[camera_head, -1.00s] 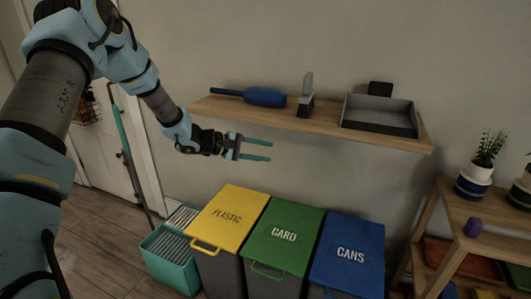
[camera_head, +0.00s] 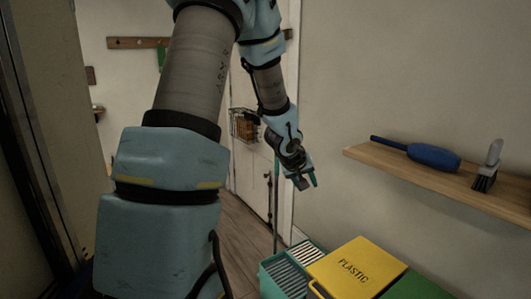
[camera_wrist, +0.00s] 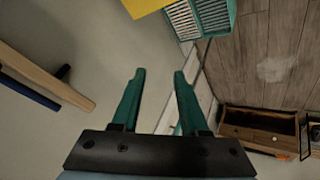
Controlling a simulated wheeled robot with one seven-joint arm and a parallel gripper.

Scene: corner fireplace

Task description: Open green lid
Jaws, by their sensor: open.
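The green lid (camera_head: 413,287) shows only in part at the bottom edge of the head view, just right of the yellow lid marked PLASTIC (camera_head: 352,268). The green lid looks shut; its handle and label are out of frame. My gripper (camera_head: 305,181) hangs in the air above and to the left of the bins, clear of the green lid. In the wrist view its two teal fingers (camera_wrist: 158,75) are apart with nothing between them. The green lid is not seen in the wrist view.
A teal slatted bin (camera_head: 285,272) stands left of the yellow one. A wooden shelf (camera_head: 420,178) with a blue duster (camera_head: 432,157) and a brush (camera_head: 487,168) juts from the wall at right. A teal pole (camera_head: 276,205) stands by the door. Wooden floor lies open at left.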

